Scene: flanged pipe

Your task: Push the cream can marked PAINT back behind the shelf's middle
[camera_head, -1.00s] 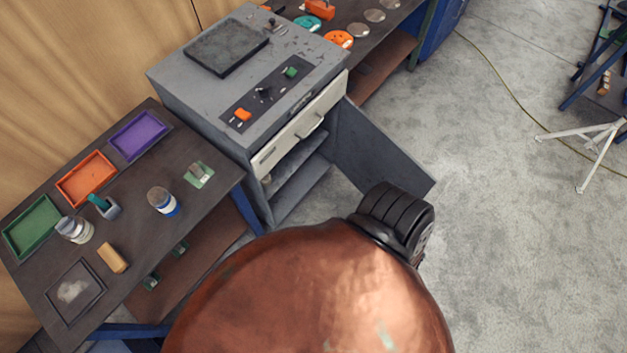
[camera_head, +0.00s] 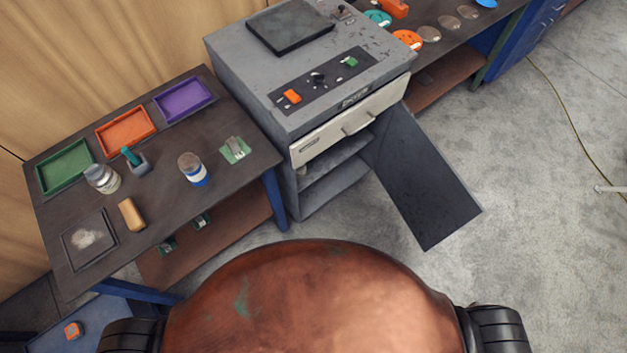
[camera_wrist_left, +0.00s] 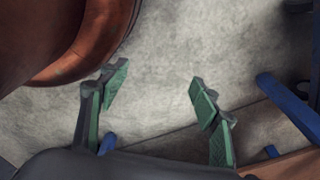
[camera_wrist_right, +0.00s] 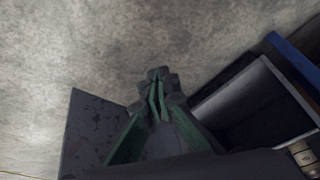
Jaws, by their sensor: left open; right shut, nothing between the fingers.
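No can that I can read as PAINT shows. In the head view the grey cabinet (camera_head: 310,80) stands with its door open and its inner shelf (camera_head: 338,170) partly visible. My left gripper (camera_wrist_left: 160,95) is open and empty above the floor in the left wrist view. My right gripper (camera_wrist_right: 158,82) is shut and empty in the right wrist view, with the cabinet opening (camera_wrist_right: 255,105) to its right, apart from it. Neither gripper shows in the head view.
The open door (camera_head: 425,180) juts out from the cabinet's right side. A workbench (camera_head: 235,190) on the left holds trays, a blue-and-white can (camera_head: 192,170), a grey jar (camera_head: 101,178) and a tan block (camera_head: 131,215). Bare floor lies right of the door.

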